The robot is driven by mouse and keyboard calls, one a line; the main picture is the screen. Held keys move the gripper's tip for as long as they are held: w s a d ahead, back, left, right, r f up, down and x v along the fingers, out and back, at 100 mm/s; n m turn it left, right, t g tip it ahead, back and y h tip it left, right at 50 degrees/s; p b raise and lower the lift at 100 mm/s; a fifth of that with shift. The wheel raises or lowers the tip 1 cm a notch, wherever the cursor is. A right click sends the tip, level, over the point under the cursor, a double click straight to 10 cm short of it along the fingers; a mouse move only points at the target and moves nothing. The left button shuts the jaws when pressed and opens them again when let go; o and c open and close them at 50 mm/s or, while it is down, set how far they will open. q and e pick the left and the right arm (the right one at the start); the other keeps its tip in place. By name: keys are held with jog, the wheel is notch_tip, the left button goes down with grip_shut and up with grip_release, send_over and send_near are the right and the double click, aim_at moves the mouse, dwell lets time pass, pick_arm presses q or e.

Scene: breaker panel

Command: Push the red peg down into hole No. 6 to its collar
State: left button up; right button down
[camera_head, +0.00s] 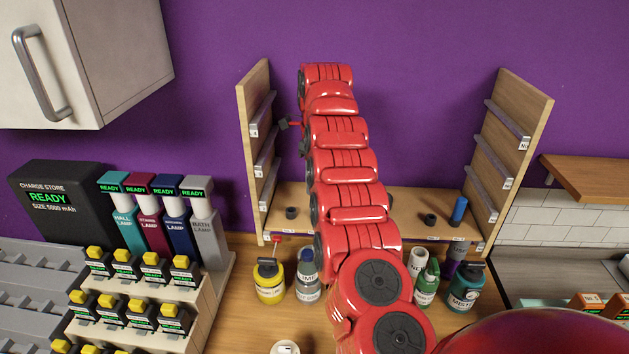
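A red segmented arm of mine rises through the middle of the view and hides much of the wooden rack (252,150). A small dark block with a short red stem (294,124) shows left of the arm, beside the rack's left side. I cannot tell whether this is the red peg or part of a gripper. Dark sockets stand on the rack's lower board, one at the left (291,213) and one at the right (428,219). A blue peg (460,208) stands upright near the right. Hole No. 6 cannot be made out. Neither gripper's fingers can be made out.
Several bottles stand before the rack, including a yellow one (269,281), a green one (427,284) and a teal one (465,288). Lamp boxes (162,230) and a stepped holder (205,300) fill the left. A white cupboard (95,60) hangs upper left. A wooden shelf (590,178) juts out at right.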

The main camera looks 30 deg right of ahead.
dwell(0.3)
jog(key=shift+f+b, duration=1.1)
jog(key=shift+f, duration=0.5)
jog(key=c, duration=0.6)
grip_release()
jog(key=shift+r, duration=0.1)
jog(key=shift+r, duration=0.4)
notch_tip(320, 180, up, 7)
jog(key=p, duration=0.6)
jog(key=shift+s+f, duration=0.1)
jog(key=shift+s, duration=0.05)
jog(key=shift+d+f, duration=0.1)
jog(key=shift+f, duration=0.05)
